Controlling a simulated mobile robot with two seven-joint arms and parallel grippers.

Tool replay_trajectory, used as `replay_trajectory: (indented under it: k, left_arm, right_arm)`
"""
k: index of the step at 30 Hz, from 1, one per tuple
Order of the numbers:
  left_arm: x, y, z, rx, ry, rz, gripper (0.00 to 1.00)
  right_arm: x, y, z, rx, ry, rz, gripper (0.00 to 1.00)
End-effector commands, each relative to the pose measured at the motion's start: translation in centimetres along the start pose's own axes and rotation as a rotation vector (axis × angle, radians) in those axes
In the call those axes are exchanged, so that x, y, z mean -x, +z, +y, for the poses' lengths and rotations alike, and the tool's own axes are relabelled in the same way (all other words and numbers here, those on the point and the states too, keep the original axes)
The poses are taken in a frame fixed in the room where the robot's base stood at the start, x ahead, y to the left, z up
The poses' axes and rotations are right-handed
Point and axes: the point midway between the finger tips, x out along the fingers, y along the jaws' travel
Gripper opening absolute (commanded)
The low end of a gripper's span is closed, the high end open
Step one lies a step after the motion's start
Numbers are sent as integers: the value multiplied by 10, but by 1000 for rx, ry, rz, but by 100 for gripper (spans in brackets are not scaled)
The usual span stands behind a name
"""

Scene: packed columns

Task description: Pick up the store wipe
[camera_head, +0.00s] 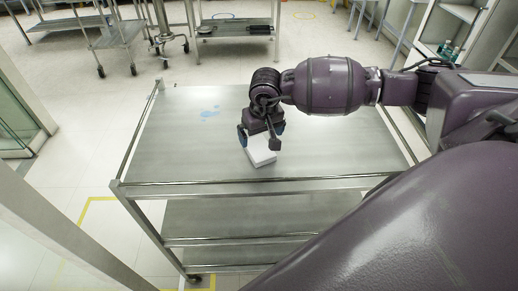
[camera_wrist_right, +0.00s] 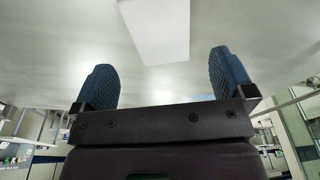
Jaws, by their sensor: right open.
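A white box-shaped pack (camera_head: 261,153), which looks like the store wipe, lies on the top shelf of a metal cart. My right gripper (camera_head: 261,136) is just above it, pointing down, with its two blue-padded fingers apart. In the right wrist view the white pack (camera_wrist_right: 155,30) shows beyond the fingertips, lined up with the gap between the open fingers (camera_wrist_right: 166,72). The gap holds nothing. In the head view the gripper hides part of the pack's far side. My left gripper is not in view.
The cart has lower shelves (camera_head: 250,217). Another cart (camera_head: 236,31) and a shelf unit with bottles (camera_head: 447,50) stand behind.

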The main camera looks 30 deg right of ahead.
Motion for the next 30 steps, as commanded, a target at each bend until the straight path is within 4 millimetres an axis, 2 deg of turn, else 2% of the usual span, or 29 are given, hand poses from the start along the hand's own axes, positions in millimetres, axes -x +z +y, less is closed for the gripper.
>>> replay_trajectory:
  k: [5, 15, 25, 30]
  left_arm:
    - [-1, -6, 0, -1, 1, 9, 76]
    - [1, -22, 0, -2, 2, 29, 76]
    - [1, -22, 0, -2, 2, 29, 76]
    - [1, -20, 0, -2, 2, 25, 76]
  right_arm:
    - [-9, 1, 0, 0, 0, -1, 100]
    - [-51, 4, -2, -2, -3, -2, 100]
    - [-58, 4, -1, 0, -2, 0, 100]
    - [-57, 4, -1, 0, -2, 0, 76]
